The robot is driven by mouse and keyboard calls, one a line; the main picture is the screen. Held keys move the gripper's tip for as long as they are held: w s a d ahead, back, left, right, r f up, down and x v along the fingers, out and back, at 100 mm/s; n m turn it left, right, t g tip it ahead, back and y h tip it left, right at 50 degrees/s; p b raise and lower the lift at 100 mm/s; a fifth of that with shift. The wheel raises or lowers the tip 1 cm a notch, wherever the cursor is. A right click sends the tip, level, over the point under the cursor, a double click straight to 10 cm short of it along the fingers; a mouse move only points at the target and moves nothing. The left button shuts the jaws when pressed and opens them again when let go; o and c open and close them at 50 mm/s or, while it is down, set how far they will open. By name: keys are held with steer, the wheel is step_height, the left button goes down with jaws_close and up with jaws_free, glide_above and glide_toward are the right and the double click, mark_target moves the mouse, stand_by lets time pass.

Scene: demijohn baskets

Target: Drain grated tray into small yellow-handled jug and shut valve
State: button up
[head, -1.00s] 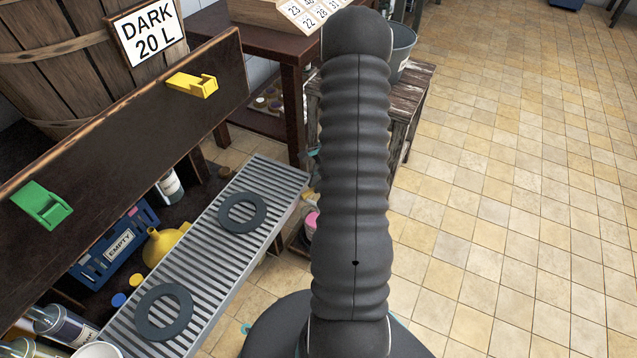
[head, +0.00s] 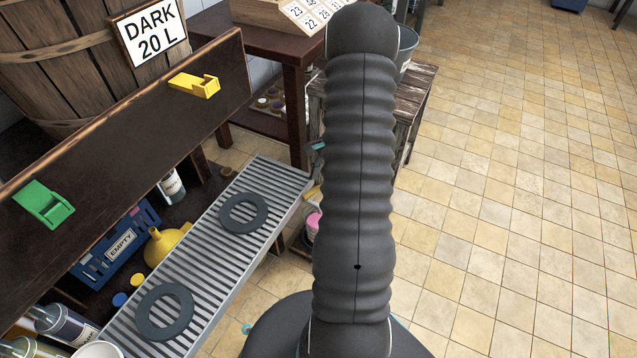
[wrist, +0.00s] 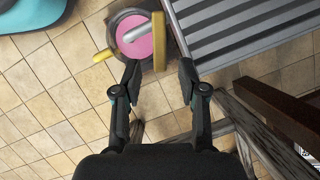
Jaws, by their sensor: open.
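The grated tray (head: 200,262) is a long grey slatted tray with two dark rings on it; its end shows in the wrist view (wrist: 250,30). At that end a grey spout (wrist: 135,31) reaches over a round vessel with a pink inside (wrist: 137,48). A short yellow handle (wrist: 103,55) sticks out at the vessel's left, so it appears to be the jug. A thicker yellow bar (wrist: 158,42), apparently the valve lever, stands beside the spout. My gripper (wrist: 160,80) is open and empty, its fingertips just below the yellow bar in the picture. In the head view my arm mostly hides it.
A weathered wooden stool (head: 415,95) with a grey bucket stands beyond my arm. A yellow funnel (head: 165,245) and blue crate (head: 118,248) sit below.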

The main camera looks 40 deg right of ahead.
steer(key=shift+v, duration=2.75)
steer(key=shift+s, duration=0.1)
steer(key=shift+c, duration=0.2)
steer(key=m+t+y+p, duration=0.2)
steer(key=m+y, duration=0.4)
steer(key=m, duration=0.4)
glide_above(312, 193)
steer(key=s+d, duration=0.1)
steer(key=s, duration=0.1)
steer(key=m+t+y, duration=0.2)
steer(key=m+t, duration=0.1)
steer(key=m, duration=0.3)
steer(key=s+d+f+m+t, duration=0.4)
steer(key=d+f+m+t, duration=0.35)
steer(key=f+m, duration=0.3)
steer(key=x, duration=0.8)
steer(key=shift+r+p, duration=0.35)
steer(key=shift+r, duration=0.15)
steer(key=shift+m, duration=0.25)
jaws_close()
